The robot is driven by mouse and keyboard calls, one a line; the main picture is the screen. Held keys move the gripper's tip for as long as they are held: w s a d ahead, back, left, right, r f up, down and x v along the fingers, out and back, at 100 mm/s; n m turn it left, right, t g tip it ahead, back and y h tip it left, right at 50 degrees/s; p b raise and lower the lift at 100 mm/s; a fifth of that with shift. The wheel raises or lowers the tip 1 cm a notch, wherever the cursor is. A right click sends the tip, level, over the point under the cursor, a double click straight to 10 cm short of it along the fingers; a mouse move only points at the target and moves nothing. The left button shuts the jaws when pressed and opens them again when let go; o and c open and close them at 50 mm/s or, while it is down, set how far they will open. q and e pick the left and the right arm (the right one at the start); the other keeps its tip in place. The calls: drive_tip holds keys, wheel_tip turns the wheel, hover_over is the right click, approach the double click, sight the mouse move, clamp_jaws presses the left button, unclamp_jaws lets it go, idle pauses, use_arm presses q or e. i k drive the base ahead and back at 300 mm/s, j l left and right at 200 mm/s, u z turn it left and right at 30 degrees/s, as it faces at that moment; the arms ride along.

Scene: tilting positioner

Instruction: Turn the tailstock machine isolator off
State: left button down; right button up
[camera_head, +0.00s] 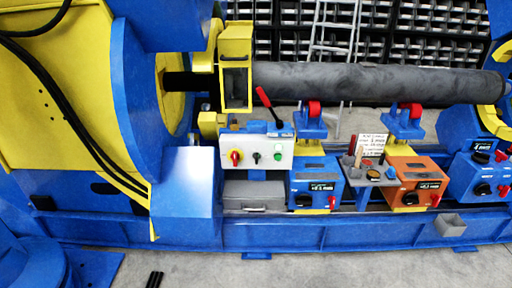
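The tailstock side appears at the right edge as a blue unit (478,176) with dark panels, black knobs and small red parts (501,155). Which of these is its isolator is too small to tell. A white control box (284,153) stands near the middle, with a red-and-yellow rotary switch (236,157), a black knob (256,158) and a green button (278,156). A red-handled lever (264,97) rises above it. Neither of my grippers can be made out in this view.
A long grey shaft (370,82) runs across above blue (315,185) and orange (408,178) roller stands. The large yellow-and-blue headstock (125,90) fills the left. Two short black bars (154,280) show at the bottom edge. The grey floor in front is mostly clear.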

sight(235, 156)
drive_tip(key=i+j+z, duration=0.1)
drive_tip(key=i, duration=0.4)
drive_tip(key=i+j+z, duration=0.1)
drive_tip(key=i+j, duration=0.15)
drive_tip(key=i, duration=0.25)
drive_tip(key=i+j+z, duration=0.15)
drive_tip(key=i, duration=0.3)
drive_tip(key=i+j, duration=0.05)
drive_tip(key=j, duration=0.05)
